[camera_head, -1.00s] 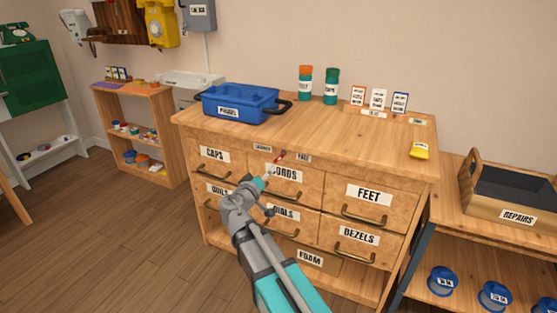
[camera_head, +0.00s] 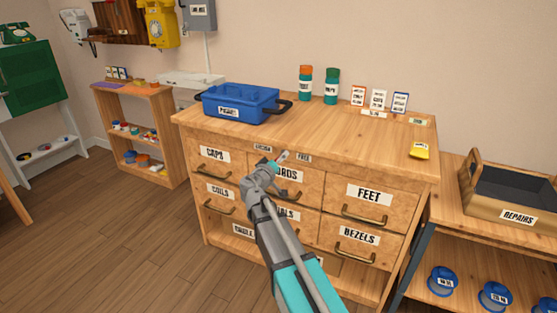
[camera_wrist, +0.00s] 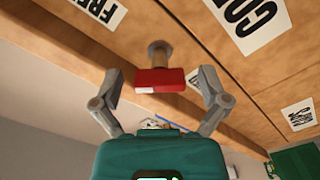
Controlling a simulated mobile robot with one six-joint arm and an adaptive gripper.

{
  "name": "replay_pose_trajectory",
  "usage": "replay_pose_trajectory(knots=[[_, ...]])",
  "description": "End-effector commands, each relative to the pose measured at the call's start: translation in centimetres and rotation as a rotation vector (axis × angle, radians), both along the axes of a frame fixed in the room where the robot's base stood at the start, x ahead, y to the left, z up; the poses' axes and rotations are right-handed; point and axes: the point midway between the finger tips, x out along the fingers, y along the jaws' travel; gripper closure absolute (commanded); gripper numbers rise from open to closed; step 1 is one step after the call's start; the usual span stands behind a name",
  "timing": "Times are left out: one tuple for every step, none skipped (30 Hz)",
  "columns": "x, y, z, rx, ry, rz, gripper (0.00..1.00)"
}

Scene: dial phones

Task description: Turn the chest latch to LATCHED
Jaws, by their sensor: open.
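The chest latch shows in the wrist view as a red block-shaped handle (camera_wrist: 160,80) on a round metal stem, set in the strip above the drawers. My gripper (camera_wrist: 161,75) is open, with one finger on each side of the red handle and a visible gap to both. In the head view my gripper (camera_head: 281,158) is at the chest's upper front and hides the latch. A "FREE" label (camera_head: 303,158) sits right of it, and another small label (camera_head: 262,147), hard to read, sits left. I cannot tell which label the handle points to.
The wooden chest (camera_head: 350,137) has several labelled drawers with protruding handles below the latch. A blue toolbox (camera_head: 238,103), bottles, cards and a yellow item (camera_head: 419,151) stand on its top. A shelf with a repairs tray (camera_head: 512,195) stands at right.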

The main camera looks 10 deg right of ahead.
Motion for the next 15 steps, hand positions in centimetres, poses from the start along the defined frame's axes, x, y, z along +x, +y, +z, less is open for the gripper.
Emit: replay_pose_trajectory(knots=[[-0.02,-0.01,0.00,0.000,0.000,0.000,0.06],[-0.02,-0.01,0.00,0.000,0.000,0.000,0.06],[-0.02,-0.01,0.00,0.000,0.000,0.000,0.06],[-0.02,-0.01,0.00,0.000,0.000,0.000,0.06],[-0.02,-0.01,0.00,0.000,0.000,0.000,0.09],[-0.02,-0.02,0.00,0.000,0.000,0.000,0.17],[-0.02,-0.02,0.00,0.000,0.000,0.000,0.22],[-0.02,-0.02,0.00,0.000,0.000,0.000,0.28],[-0.03,-0.01,0.00,0.000,0.000,0.000,0.35],[-0.03,-0.01,0.00,0.000,0.000,0.000,0.41],[-0.03,-0.01,0.00,0.000,0.000,-0.001,0.47],[-0.03,-0.01,0.00,0.000,0.001,-0.001,0.54],[-0.03,-0.01,0.00,0.000,0.001,-0.001,0.60],[-0.03,-0.01,0.00,0.000,0.000,-0.001,0.65],[-0.02,-0.01,0.00,0.000,-0.001,-0.001,0.73]])
